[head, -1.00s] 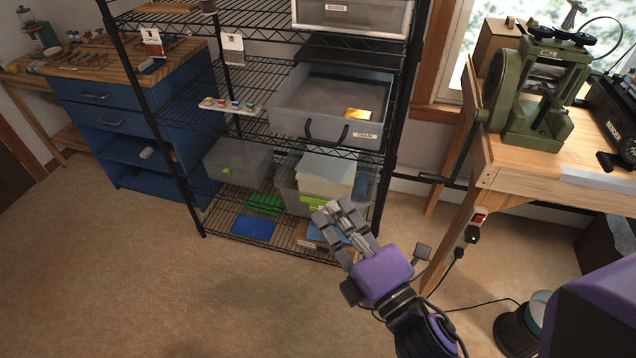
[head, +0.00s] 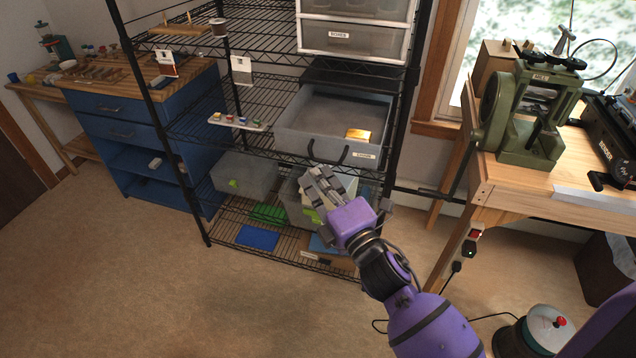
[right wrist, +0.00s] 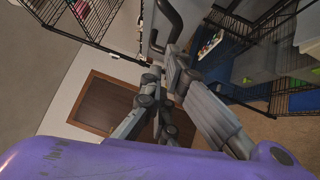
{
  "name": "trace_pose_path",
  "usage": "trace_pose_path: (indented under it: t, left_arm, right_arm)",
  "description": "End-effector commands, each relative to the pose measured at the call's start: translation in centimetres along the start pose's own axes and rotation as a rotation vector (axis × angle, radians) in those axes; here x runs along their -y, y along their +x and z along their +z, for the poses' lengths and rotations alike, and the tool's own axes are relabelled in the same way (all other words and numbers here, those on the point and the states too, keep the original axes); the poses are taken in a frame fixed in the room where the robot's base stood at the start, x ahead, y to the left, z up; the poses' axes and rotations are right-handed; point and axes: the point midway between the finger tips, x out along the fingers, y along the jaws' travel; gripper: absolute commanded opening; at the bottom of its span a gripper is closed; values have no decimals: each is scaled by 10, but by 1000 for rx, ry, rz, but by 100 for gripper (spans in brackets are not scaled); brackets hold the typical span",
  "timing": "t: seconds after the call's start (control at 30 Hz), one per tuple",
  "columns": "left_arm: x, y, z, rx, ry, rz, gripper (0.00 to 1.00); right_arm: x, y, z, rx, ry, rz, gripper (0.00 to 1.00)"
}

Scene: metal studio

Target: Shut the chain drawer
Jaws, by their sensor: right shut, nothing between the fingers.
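The chain drawer (head: 296,143) is a grey open-topped drawer pulled out from the middle of the black wire rack. Its front carries a CHAIN label (head: 364,155) and a black looped handle (head: 344,154). A gold-coloured piece (head: 358,135) lies inside. My right gripper (head: 318,177) is shut and empty, just below the drawer front in the head view. In the right wrist view the fingertips (right wrist: 174,62) point towards the black handle (right wrist: 168,25), apparently with a gap; contact cannot be told. My left gripper is not in view.
Clear bins (head: 243,175) and a blue sheet (head: 257,237) sit on the lower shelves. A small white tray (head: 240,122) is left of the drawer. A blue cabinet (head: 115,130) stands left, a wooden bench (head: 540,200) with a green machine (head: 530,110) right. Floor in front is open.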

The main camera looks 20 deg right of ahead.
Motion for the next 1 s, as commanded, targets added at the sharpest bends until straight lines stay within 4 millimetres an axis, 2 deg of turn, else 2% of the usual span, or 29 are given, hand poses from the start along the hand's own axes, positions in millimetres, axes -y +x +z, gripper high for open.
trace_pose_path:
  t: [0.27, 0.47, 0.67, 1.0]
  left_arm:
    - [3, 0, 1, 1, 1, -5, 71]
    - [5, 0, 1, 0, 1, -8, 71]
    - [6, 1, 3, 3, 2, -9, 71]
    - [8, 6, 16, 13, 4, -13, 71]
  right_arm:
    - [0, 1, 1, 0, 0, 0, 0]
    - [4, 14, 13, -1, -3, 1, 0]
    - [12, 42, 43, 0, -5, 0, 0]
    - [32, 103, 104, 0, -4, -4, 0]
